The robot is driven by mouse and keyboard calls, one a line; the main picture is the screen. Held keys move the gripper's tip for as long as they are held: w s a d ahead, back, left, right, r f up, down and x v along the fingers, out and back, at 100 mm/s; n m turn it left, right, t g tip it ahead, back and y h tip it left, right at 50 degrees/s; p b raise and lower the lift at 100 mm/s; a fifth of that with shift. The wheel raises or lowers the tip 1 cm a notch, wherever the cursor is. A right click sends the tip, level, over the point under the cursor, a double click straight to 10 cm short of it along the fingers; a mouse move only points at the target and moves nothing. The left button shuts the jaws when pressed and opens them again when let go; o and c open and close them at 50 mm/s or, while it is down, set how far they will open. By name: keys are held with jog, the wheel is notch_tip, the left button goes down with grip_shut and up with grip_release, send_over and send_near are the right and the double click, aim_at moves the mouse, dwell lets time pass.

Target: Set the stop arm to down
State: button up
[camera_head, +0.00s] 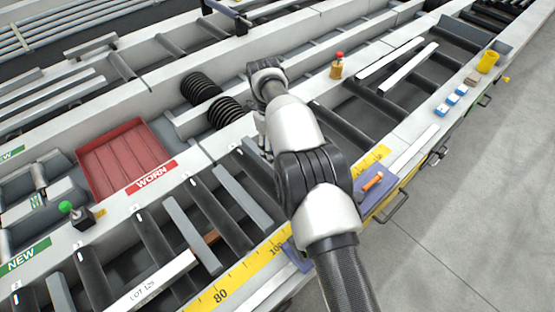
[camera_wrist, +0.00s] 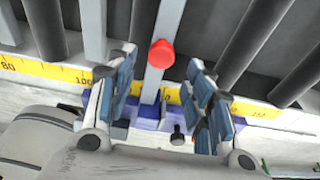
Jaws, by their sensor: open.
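The stop arm appears to be the pale grey bar (camera_wrist: 156,85) with a red knob (camera_wrist: 161,54) in the wrist view. It rises from a blue-purple mount (camera_wrist: 150,115) at the yellow scale. Whether it stands up or lies over the rollers I cannot tell from this angle. My gripper (camera_wrist: 161,92) is open, with one blue-padded finger on each side of the bar and a gap to both. In the head view my own arm hides the stop arm; a purple plate (camera_head: 365,200) with an orange handle (camera_head: 372,182) shows right of it.
The yellow scale (camera_head: 222,290) runs along the table's front edge, with rollers (camera_head: 212,205) behind it. A red tray (camera_head: 122,160) lies left beside the WORN label. A green-knobbed block (camera_head: 80,215) stands near it. Blue-white blocks (camera_head: 450,101) and a yellow cup (camera_head: 487,62) stand far right.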

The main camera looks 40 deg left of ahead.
jog(key=shift+r, duration=1.8)
